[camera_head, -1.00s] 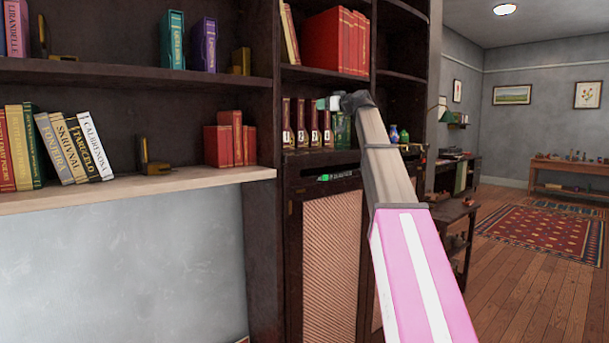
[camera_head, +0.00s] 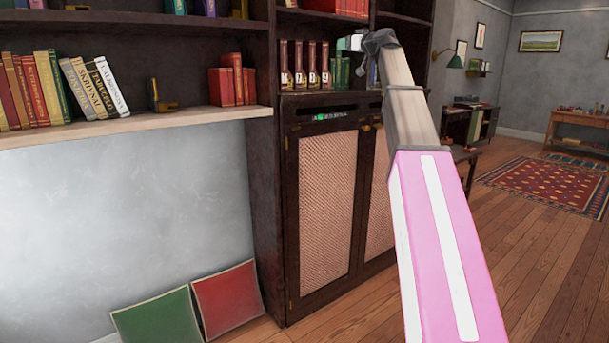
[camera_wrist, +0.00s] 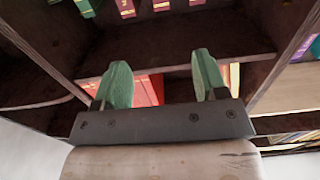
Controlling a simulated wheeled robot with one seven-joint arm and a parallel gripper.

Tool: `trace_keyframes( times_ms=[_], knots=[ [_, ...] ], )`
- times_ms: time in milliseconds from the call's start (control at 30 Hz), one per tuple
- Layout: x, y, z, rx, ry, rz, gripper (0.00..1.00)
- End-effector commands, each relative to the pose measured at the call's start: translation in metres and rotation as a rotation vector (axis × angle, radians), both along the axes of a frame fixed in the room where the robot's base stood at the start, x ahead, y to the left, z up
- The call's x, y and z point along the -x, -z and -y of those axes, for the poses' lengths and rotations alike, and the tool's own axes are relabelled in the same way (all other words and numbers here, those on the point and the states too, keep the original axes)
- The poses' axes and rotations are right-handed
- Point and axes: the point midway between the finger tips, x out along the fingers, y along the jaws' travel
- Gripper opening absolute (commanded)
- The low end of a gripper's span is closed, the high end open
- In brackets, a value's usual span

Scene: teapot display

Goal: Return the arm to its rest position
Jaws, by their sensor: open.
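My arm, pink with white stripes and then grey, reaches up and forward in the head view. My gripper (camera_head: 350,43) is at its far end, in front of the tall dark bookcase (camera_head: 263,180). In the wrist view my gripper (camera_wrist: 163,82) has two green fingers standing well apart, with nothing between them. Bookcase shelves and red books show beyond the fingers there. The gripper's exact distance from the shelves cannot be told.
A pale shelf (camera_head: 200,121) with books is at left. Mesh-fronted cabinet doors (camera_head: 327,205) stand below the bookcase. Green (camera_head: 160,320) and red (camera_head: 228,300) cushions lean on the wall. Open wooden floor (camera_head: 535,225) and a red rug (camera_head: 550,183) lie at right.

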Motion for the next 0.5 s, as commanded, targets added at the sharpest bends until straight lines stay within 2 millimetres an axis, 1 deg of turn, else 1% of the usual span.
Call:
trace_keyframes(
  times_ms=[67,100,267,367,400,467,500],
  knots=[
    [0.0,0.003,0.0,0.001,0.0,-0.004,0.66],
    [0.0,0.011,-0.001,0.001,0.001,-0.014,0.66],
    [-0.001,0.034,-0.002,0.009,0.004,-0.048,0.66],
    [-0.002,0.052,-0.003,0.013,0.006,-0.074,0.66],
    [-0.002,0.062,-0.003,0.016,0.008,-0.088,0.66],
    [-0.002,0.074,-0.004,0.02,0.009,-0.107,0.66],
    [-0.002,0.086,-0.004,0.023,0.011,-0.123,0.66]
  ],
)
